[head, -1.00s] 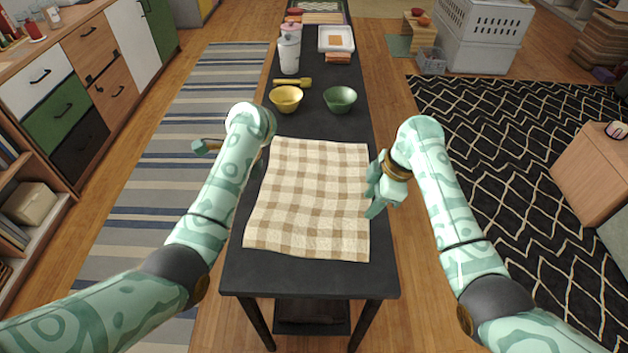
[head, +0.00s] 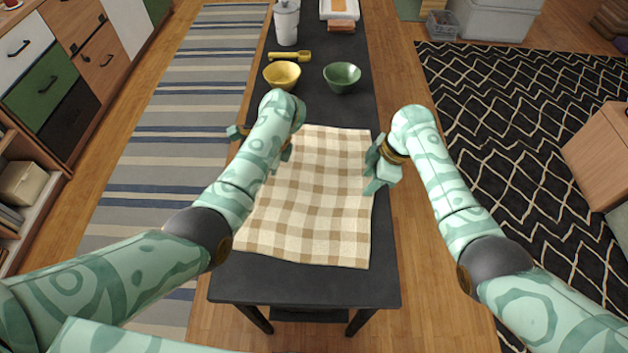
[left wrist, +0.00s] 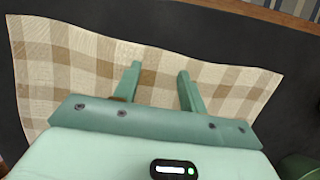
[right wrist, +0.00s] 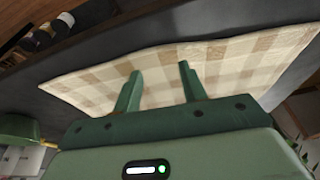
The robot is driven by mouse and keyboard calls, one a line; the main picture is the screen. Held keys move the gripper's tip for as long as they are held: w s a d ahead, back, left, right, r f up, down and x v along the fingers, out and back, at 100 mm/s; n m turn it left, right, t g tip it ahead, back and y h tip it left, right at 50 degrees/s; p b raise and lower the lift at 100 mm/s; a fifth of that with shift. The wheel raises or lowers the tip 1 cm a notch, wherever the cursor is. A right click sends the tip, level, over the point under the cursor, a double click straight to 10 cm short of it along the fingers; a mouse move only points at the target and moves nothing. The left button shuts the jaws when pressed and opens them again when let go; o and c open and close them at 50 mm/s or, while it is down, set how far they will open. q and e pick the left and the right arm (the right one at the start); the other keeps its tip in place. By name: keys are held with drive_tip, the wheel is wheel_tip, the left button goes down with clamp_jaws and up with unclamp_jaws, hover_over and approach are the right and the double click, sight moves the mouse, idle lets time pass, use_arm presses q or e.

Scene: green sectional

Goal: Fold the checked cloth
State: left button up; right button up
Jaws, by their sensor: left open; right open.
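The checked cloth (head: 312,195), beige and cream, lies spread out on the dark table (head: 300,284) with slightly wavy edges. It also shows in the left wrist view (left wrist: 72,62) and in the right wrist view (right wrist: 230,60). My right gripper (head: 371,175) is open and empty at the cloth's right edge; its fingers (right wrist: 158,88) show apart over the cloth. My left gripper (left wrist: 160,80) is open and empty, its fingers apart over the cloth. In the head view my left forearm hides most of that gripper and the cloth's left edge.
A yellow bowl (head: 282,75) and a green bowl (head: 342,77) stand beyond the cloth's far edge. Behind them are a yellow scoop (head: 290,56), a white canister (head: 286,24) and a white tray (head: 340,9). The table's near end is bare.

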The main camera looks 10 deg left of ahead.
use_arm(q)
drive_tip(key=shift+s+f, duration=0.1)
drive_tip(key=shift+f, duration=0.35)
use_arm(e)
drive_tip(key=shift+s+f, duration=0.1)
drive_tip(key=shift+f, duration=0.4)
use_arm(q)
drive_tip(key=shift+f, duration=0.3)
use_arm(e)
drive_tip(key=shift+f, duration=0.25)
use_arm(q)
drive_tip(key=shift+r, duration=0.15)
drive_tip(key=shift+c, duration=0.6)
use_arm(e)
drive_tip(key=shift+r, duration=0.1)
drive_tip(key=shift+c, duration=0.6)
use_arm(q)
clamp_jaws()
use_arm(e)
drive_tip(key=shift+s, duration=0.1)
clamp_jaws()
use_arm(q)
drive_tip(key=shift+r, duration=0.1)
